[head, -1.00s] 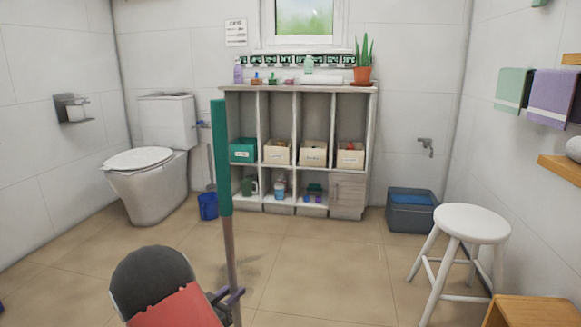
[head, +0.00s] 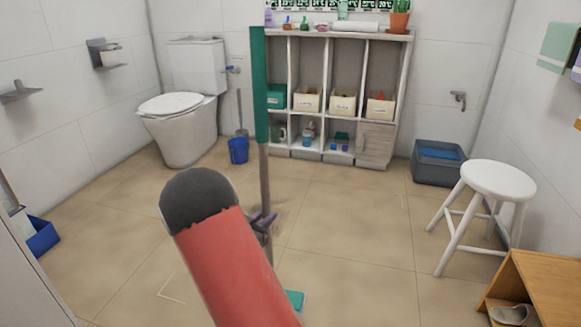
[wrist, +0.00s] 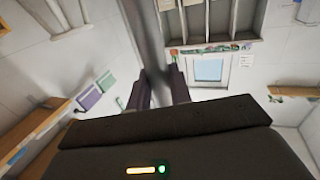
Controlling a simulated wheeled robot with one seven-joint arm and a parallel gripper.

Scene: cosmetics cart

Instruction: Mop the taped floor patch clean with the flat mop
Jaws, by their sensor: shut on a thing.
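The flat mop stands nearly upright in the head view, with a teal grip (head: 260,85), a thin brownish pole (head: 264,180) and a teal head (head: 294,300) low on the floor, partly hidden by my arm. My gripper (head: 263,219) is shut on the pole below the teal grip. The wrist view shows the pole (wrist: 147,40) between my dark purple fingers. Of the taped floor patch, a pale tape corner (head: 172,297) shows left of my arm. A faint brown smudge (head: 288,212) is on the tiles just right of the pole. My arm hides the floor between.
A white stool (head: 490,180) and a wooden bench (head: 545,275) stand at right. A cubby shelf (head: 345,75), a toilet (head: 180,130), a blue bucket (head: 238,150) and a grey tub (head: 437,165) line the back. Open tile lies around the mop.

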